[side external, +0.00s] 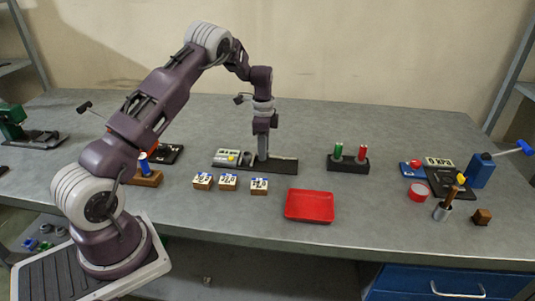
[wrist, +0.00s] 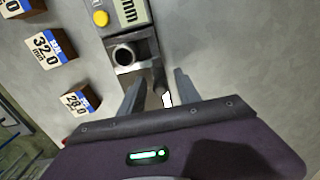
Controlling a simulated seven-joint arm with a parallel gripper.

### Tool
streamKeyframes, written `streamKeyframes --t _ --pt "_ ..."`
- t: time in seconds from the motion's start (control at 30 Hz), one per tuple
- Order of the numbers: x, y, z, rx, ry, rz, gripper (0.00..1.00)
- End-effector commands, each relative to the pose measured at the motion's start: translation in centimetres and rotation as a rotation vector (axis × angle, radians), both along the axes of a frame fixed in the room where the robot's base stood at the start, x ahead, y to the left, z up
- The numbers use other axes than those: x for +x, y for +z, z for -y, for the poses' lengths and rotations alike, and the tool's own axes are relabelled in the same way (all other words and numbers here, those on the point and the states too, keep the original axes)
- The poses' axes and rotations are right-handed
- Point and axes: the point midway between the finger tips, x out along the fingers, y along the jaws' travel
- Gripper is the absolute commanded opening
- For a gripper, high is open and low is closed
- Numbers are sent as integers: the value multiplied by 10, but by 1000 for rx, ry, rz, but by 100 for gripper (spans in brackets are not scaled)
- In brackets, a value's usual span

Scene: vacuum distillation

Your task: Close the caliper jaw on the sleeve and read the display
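The caliper has a dark base (side external: 284,166) on the bench, with a pale display unit (side external: 227,156) at its left end. In the wrist view the display (wrist: 132,12) shows only "mm", its digits cut off, beside a yellow button (wrist: 100,18). The grey hollow sleeve (wrist: 123,55) stands next to the display on the base; it also shows in the side view (side external: 247,158). A dark upright jaw post (wrist: 158,75) stands beside the sleeve, apparently with a gap. My gripper (wrist: 160,80) points down over the post, fingers apart on either side of it.
Label blocks stand in front, including one marked 32.0 mm (wrist: 47,47) and one marked 28.0 mm (wrist: 78,100). A red tray (side external: 310,205) lies front right. A rack with green and red cylinders (side external: 348,164) stands right of the caliper.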

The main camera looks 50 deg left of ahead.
Motion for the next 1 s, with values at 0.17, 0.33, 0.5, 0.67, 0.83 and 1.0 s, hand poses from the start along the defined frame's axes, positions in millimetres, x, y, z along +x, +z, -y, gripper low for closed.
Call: streamKeyframes --t 0.17,0.33,0.5,0.67,0.83,1.0 --pt "0 3 0 -1 0 1 40" --pt "0 20 0 0 0 1 40" --pt "1 38 0 1 0 4 40" --pt "1 55 0 0 0 3 40" --pt "0 68 0 -1 1 1 40" --pt "0 70 0 0 0 0 40"
